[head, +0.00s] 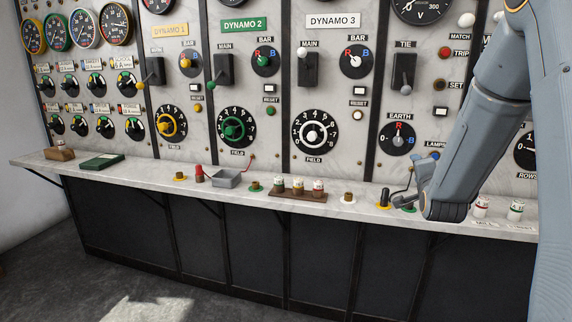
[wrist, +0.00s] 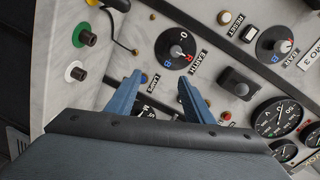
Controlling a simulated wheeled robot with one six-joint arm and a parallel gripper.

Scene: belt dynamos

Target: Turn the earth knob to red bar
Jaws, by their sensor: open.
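The earth knob (head: 398,139) is a dark round dial with a grey handle, low on the panel at the right in the head view. It has a 0 at the left, a red R at the top and a blue B at the right. Which mark its handle points to is too small to tell. The dial also shows at the upper middle of the wrist view (wrist: 177,49), beyond my fingers. My gripper (wrist: 161,86) is open, its two blue fingers apart with nothing between them. In the head view my gripper (head: 408,187) is below the dial, near the ledge.
The marble ledge (head: 225,195) runs along the panel. A black plug (head: 384,198) and a wooden rack (head: 298,193) of several fuses stand on it, with white fuses (head: 481,206) at the right. The tie lever (head: 403,73) juts out above the earth dial.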

